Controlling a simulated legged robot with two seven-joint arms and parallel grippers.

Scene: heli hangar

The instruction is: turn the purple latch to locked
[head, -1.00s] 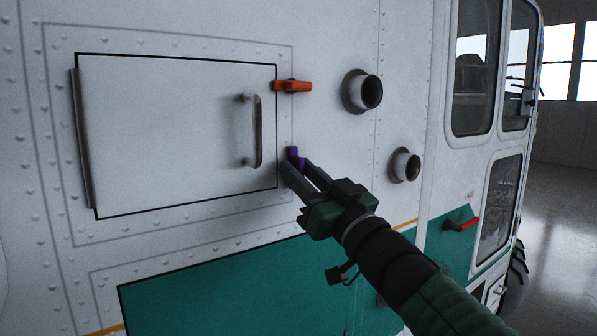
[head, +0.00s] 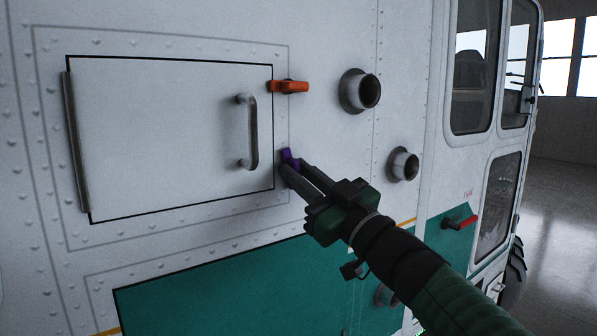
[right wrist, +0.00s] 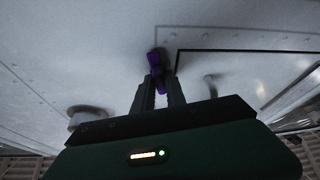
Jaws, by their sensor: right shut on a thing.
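The purple latch (head: 290,158) sits at the lower right edge of the white hatch door (head: 165,140). In the head view it is tilted, its upper end leaning left, and its lower part is hidden by the fingers. My right gripper (head: 291,170) is shut on the purple latch. In the right wrist view the purple latch (right wrist: 157,68) stands between the two dark fingertips of the gripper (right wrist: 159,88), with one end sticking out past them. My left gripper is not in view.
An orange latch (head: 290,87) lies level at the door's upper right edge. A grey handle (head: 250,132) stands out from the door. Two round pipe stubs (head: 360,91) (head: 403,165) jut from the panel at right. A red-handled lever (head: 460,223) is lower right.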

